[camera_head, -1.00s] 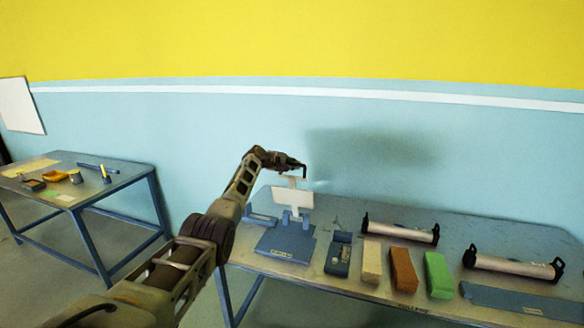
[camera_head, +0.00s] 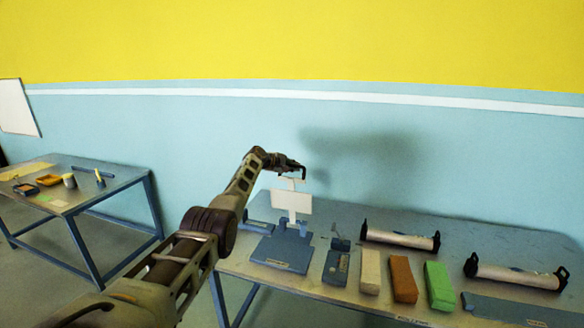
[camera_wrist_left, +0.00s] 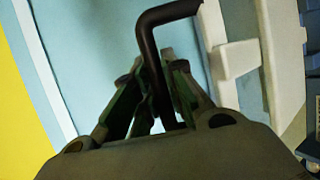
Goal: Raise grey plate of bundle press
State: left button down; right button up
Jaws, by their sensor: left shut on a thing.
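The bundle press has a blue base (camera_head: 283,248) on the table and a pale grey plate (camera_head: 291,201), which stands near upright above the base, clear of it. A thin neck and top bar rise from the plate to my left gripper (camera_head: 300,168). In the left wrist view a dark bent rod (camera_wrist_left: 152,50) passes between the fingers of my left gripper (camera_wrist_left: 158,95), which is shut on it. The pale plate part (camera_wrist_left: 238,58) shows just right of the rod. My right gripper is in neither view.
White, brown and green blocks (camera_head: 440,286) stand right of the press. A small blue device (camera_head: 337,264) is beside the base. Two rolls in black-ended holders (camera_head: 400,239) lie behind and to the right. Another table (camera_head: 110,178) is at left.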

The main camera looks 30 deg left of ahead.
pick_arm(q)
jog(key=shift+a+r, duration=0.1)
jog(key=shift+r, duration=0.15)
jog(key=c, duration=1.7)
grip_release()
jog(key=shift+w, duration=0.1)
jog(key=shift+f, duration=0.15)
jog(key=shift+s+a, duration=0.1)
jog(key=shift+s, duration=0.2)
jog(key=shift+v, duration=5.65)
